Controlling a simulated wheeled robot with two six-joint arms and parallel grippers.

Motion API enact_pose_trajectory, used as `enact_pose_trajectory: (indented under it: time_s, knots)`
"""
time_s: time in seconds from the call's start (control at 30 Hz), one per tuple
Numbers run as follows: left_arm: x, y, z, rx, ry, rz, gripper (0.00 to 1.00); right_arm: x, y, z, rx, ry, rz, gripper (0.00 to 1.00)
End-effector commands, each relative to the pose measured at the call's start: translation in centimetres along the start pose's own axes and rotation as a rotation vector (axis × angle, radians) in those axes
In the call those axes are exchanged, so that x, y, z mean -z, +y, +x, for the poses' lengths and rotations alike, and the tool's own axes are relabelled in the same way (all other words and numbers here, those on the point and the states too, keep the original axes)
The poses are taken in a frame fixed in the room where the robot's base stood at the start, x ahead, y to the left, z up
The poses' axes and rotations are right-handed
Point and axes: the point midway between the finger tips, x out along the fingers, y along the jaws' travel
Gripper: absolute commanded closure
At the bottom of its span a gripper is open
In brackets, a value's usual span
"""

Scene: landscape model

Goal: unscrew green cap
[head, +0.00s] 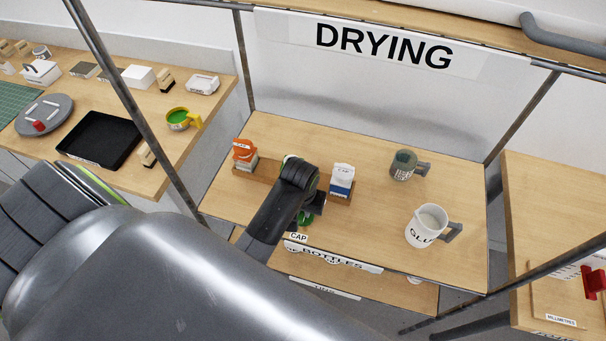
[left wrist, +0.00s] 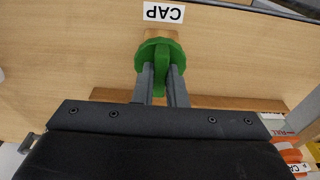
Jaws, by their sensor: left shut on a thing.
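The green cap (left wrist: 160,52) is a round disc with a raised ridge. My left gripper (left wrist: 160,84) has its fingers on either side of that ridge and is shut on it. In the head view a little of the green cap (head: 306,218) shows beside my left gripper (head: 313,205), near the front of the drying shelf (head: 375,235). A wooden piece shows behind the cap in the left wrist view; I cannot tell whether the cap touches it. Most of what lies under the gripper is hidden. My right gripper is not in view.
A wooden rack (head: 262,173) holds an orange-topped bottle (head: 244,153) and a blue-and-white bottle (head: 341,180), on either side of my gripper. A CAP label (head: 298,237) is at the shelf front. A greenish mug (head: 403,165) and a white GLUE mug (head: 426,226) stand to the right.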

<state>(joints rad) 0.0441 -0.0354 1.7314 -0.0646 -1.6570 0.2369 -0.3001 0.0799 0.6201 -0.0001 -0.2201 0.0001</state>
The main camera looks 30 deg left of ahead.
Motion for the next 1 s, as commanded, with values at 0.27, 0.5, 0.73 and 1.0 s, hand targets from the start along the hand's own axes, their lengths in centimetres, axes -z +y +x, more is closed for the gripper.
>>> enact_pose_trajectory:
  time_s: [0.27, 0.5, 0.73, 1.0]
  knots:
    - [0.0, 0.0, 0.0, 0.000, 0.000, 0.000, 1.00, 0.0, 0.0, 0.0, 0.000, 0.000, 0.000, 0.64]
    - [0.0, 0.0, 0.1, 0.000, 0.000, 0.000, 1.00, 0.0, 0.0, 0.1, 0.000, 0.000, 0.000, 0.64]
    - [-0.1, 0.0, 0.6, 0.000, 0.000, 0.000, 1.00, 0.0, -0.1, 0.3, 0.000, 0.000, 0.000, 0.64]
    - [-0.2, 0.0, 1.3, 0.001, -0.001, 0.000, 1.00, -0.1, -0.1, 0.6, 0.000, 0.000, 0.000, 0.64]
